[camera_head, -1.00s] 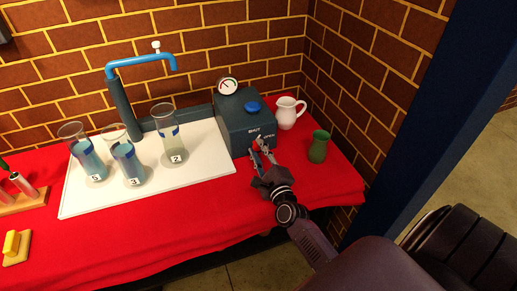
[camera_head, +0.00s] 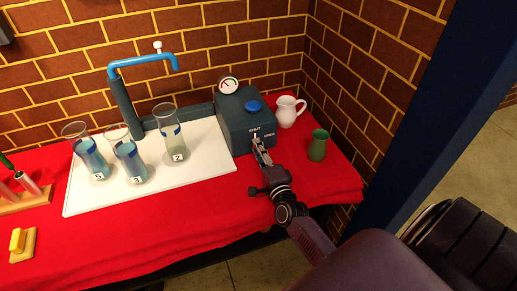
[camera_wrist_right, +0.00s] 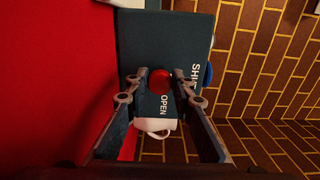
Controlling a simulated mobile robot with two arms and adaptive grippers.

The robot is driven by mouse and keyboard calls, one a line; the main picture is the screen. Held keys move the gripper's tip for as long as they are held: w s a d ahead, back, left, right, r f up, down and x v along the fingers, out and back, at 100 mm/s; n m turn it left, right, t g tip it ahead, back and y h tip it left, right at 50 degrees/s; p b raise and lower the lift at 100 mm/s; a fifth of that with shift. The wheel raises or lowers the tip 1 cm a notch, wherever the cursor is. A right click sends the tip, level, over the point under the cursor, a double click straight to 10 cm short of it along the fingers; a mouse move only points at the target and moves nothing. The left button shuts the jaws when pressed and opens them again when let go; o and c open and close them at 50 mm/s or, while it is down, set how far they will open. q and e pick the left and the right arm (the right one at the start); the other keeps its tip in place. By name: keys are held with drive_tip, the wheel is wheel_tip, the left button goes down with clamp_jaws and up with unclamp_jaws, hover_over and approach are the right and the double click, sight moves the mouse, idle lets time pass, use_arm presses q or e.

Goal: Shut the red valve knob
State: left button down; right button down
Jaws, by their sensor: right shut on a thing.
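The dark teal valve box (camera_head: 233,126) stands at the right end of the white board, with "SHUT" and "OPEN" lettering on its front face. My right gripper (camera_head: 260,149) is at that face, seen nearly edge-on, and hides the red knob in the head view. In the right wrist view the round red knob (camera_wrist_right: 160,81) sits between the two fingers of my right gripper (camera_wrist_right: 161,88), which is shut on it. There, "SHUT" is to the knob's right and "OPEN" below it. I cannot tell which way the knob points. My left gripper is not in view.
A green cup (camera_head: 318,146) stands close to the right of my gripper, with a white jug (camera_head: 287,111) behind it. A gauge (camera_head: 228,86) and a blue button (camera_head: 254,106) top the box. Several numbered glass cylinders stand on the white board (camera_head: 205,172). Red cloth in front is clear.

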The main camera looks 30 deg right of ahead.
drive_tip(key=shift+r, duration=0.1)
idle(0.3)
drive_tip(key=c, duration=1.7)
unclamp_jaws()
drive_tip(key=shift+w, duration=0.1)
drive_tip(key=v, duration=1.2)
